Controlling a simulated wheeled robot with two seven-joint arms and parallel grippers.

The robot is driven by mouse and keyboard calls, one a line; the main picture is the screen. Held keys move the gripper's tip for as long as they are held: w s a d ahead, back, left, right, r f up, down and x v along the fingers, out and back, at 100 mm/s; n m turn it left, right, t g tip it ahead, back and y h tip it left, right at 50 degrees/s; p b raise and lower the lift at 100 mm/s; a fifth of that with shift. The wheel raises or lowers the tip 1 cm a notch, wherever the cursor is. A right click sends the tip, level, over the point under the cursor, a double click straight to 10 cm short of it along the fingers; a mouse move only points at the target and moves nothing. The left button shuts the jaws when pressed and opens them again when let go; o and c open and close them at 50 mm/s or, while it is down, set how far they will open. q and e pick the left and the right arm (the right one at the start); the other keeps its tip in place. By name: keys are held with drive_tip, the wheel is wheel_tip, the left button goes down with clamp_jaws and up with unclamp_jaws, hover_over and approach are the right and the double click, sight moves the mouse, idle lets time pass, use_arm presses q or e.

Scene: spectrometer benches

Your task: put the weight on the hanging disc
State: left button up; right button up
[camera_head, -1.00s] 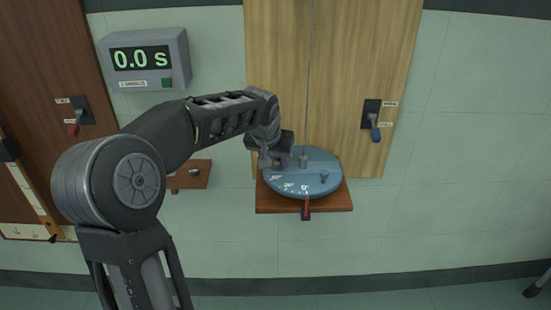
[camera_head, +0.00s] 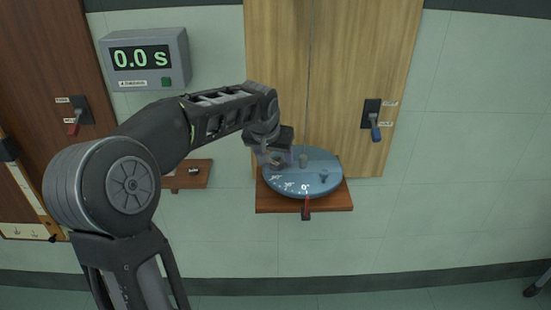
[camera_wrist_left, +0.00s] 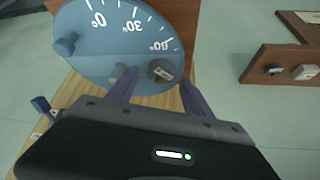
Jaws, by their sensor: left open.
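The round blue hanging disc (camera_head: 318,186) hangs level from a thin wire above a wooden shelf. It has white degree marks, a central post (camera_head: 303,160) and a blue knob (camera_head: 323,177). In the left wrist view the disc (camera_wrist_left: 95,50) shows a dark, labelled cylindrical weight (camera_wrist_left: 162,71) near its marked rim, apparently standing on it. My left gripper (camera_head: 280,160) is over the disc's left side. In the wrist view its open fingers (camera_wrist_left: 158,88) are on either side of the weight, with a gap visible. My right gripper is not in view.
A small wooden shelf (camera_head: 205,180) to the left holds a dark piece (camera_head: 194,171). Behind are a timer (camera_head: 145,59) reading 0.0 s, a red-handled switch (camera_head: 75,117) and a blue-handled switch (camera_head: 375,120). A red pointer (camera_head: 307,204) is at the shelf's front.

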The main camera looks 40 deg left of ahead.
use_arm(q)
drive_tip(key=v, duration=1)
drive_tip(key=shift+s+r, duration=0.15)
drive_tip(key=shift+r, duration=0.05)
